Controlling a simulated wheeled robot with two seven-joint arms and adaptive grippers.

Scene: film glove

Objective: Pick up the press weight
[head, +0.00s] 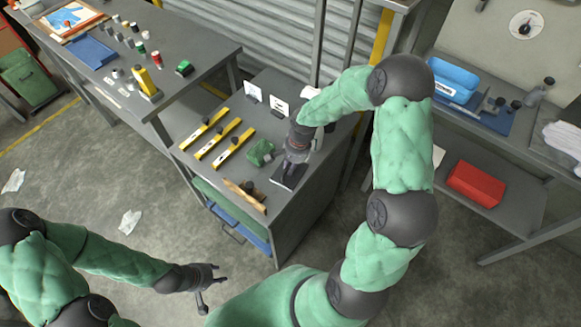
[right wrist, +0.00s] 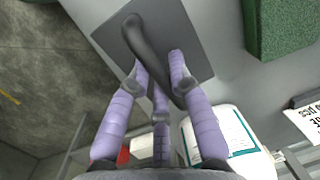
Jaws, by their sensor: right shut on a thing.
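The press weight (head: 285,181) is a dark grey square plate on the grey bench. In the right wrist view its plate (right wrist: 197,40) shows a dark curved handle standing up from it. My right gripper (head: 294,158) is above the plate, and in the right wrist view its lilac-padded fingers (right wrist: 160,78) are closed around the handle. The plate looks on or very near the bench top; I cannot tell whether there is a gap. My left gripper (head: 212,286) is open and empty, low over the floor in front of the bench.
A green block (head: 261,152) sits left of the weight. Several yellow levels (head: 219,143) and a wooden-handled tool (head: 245,195) lie further left. White cards (head: 280,107) stand behind. A white container (right wrist: 228,140) is close beside my right fingers.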

